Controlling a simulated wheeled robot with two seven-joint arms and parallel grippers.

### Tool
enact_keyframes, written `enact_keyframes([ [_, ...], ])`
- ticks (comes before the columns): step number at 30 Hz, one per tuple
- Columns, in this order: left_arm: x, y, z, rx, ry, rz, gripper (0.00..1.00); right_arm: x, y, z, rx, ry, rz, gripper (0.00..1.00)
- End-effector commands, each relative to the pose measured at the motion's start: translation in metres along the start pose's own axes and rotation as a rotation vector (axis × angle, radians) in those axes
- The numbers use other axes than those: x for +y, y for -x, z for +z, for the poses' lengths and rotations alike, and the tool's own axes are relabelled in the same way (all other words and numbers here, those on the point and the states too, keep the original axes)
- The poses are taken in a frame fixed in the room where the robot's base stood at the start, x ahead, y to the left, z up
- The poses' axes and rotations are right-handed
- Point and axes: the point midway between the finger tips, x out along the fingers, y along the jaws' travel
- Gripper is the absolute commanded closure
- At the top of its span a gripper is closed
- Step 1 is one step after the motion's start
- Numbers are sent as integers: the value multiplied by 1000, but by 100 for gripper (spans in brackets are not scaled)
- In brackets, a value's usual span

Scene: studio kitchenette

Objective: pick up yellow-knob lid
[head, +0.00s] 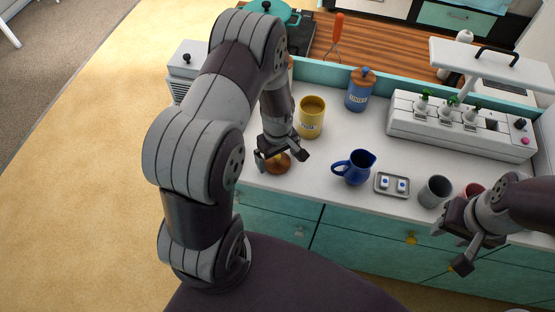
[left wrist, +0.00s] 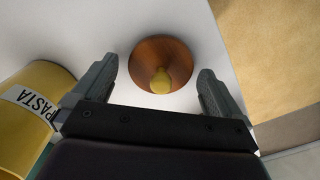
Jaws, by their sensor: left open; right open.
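The yellow-knob lid is a round brown wooden disc with a yellow knob. It lies on the white counter near its front edge, in the head view (head: 279,163) and in the left wrist view (left wrist: 150,55). My left gripper (head: 281,156) is over the lid, with its fingers apart on either side and nothing held. In the left wrist view the lid shows between and beyond the two fingertips (left wrist: 155,75), and it touches neither finger there. My right gripper (head: 457,238) is open and empty at the right, by the counter's front edge.
A yellow pasta canister (head: 311,118) without a lid stands close behind my left gripper. A blue canister (head: 360,90) with a wooden lid, a blue jug (head: 354,167), a small tray (head: 378,188) and a grey cup (head: 435,191) stand to the right.

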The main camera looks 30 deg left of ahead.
Motion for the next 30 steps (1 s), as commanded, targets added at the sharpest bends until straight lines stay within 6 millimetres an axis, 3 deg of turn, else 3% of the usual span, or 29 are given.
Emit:
enact_keyframes([
  [2, 0, 0, 0, 0, 0, 0, 0, 0, 0, 0, 0, 0, 0, 57],
  [6, 0, 0, 0, 0, 0, 0, 46, 0, 0, 0, 0, 0, 0, 57],
  [7, 0, 0, 0, 0, 0, 0, 50, 0, 0, 0, 0, 0, 0, 57],
  [20, 0, 6, 0, 1, 0, 2, 51, 0, -1, 0, 0, 0, 0, 57],
  [27, 1, 42, -1, 3, 0, 4, 51, 0, -7, 1, 0, 0, 0, 57],
  [30, -3, 54, 22, 1, -4, 2, 51, 0, -9, 1, 0, 0, 0, 57],
])
